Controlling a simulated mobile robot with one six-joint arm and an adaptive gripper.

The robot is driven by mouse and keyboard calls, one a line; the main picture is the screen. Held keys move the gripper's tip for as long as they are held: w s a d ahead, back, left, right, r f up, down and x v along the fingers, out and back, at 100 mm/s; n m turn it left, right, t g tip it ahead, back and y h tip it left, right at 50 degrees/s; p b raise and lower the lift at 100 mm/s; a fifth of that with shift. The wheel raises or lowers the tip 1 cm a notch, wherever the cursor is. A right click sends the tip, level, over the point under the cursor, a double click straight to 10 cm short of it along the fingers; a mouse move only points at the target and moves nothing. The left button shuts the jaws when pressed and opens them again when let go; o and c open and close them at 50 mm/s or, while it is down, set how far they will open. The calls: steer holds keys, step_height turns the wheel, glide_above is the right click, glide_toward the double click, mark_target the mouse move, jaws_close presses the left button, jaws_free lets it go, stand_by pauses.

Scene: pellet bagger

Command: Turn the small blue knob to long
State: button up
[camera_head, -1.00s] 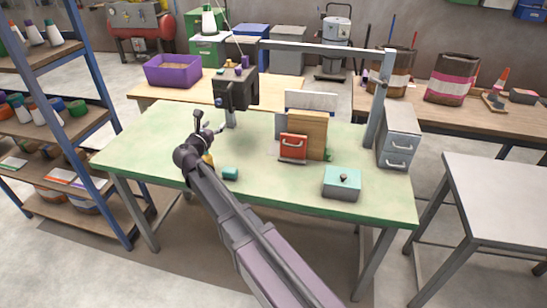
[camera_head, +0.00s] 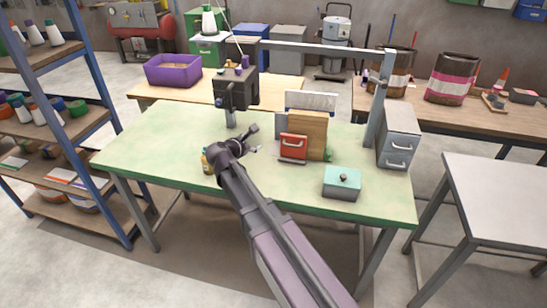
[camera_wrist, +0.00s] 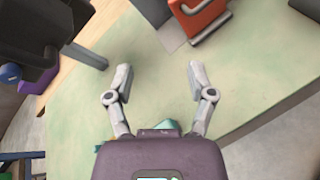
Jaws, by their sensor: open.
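A dark machine head (camera_head: 237,90) stands on a post at the back left of the green table. A small blue knob (camera_head: 219,101) appears on its front, tiny in the head view. In the wrist view the dark machine (camera_wrist: 38,38) is at the upper left, with a round blue knob (camera_wrist: 10,73) at the left edge. Its markings cannot be read. My gripper (camera_wrist: 160,74) is open and empty above the table, its two fingers spread apart. In the head view my gripper (camera_head: 254,140) is in front of and right of the machine, apart from it.
On the green table (camera_head: 150,140) stand a red drawer box (camera_head: 293,147), a wooden board (camera_head: 311,133), a teal-lidded box (camera_head: 342,181) and a grey drawer cabinet (camera_head: 399,138). A grey frame spans the back.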

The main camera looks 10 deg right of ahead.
steer(key=s+d+f+m+g, duration=0.3)
steer(key=s+d+m, duration=0.1)
steer(key=d+m, duration=0.2)
steer(key=shift+s+d+f+g, duration=0.3)
steer(key=shift+d+f, duration=0.1)
steer(key=shift+d, duration=0.15)
steer(key=s+d+f+m+g+y, duration=0.4)
steer(key=s+m, duration=0.4)
steer(key=s, duration=0.2)
steer(key=s+d+f+m+g+y, duration=0.3)
steer(key=s+d+m+y, duration=0.1)
steer(key=s+m, duration=0.5)
steer(key=shift+s+d+f+g, duration=0.2)
steer(key=shift+s+f+g, duration=0.2)
steer(key=shift+s, duration=0.1)
stand_by(1.0)
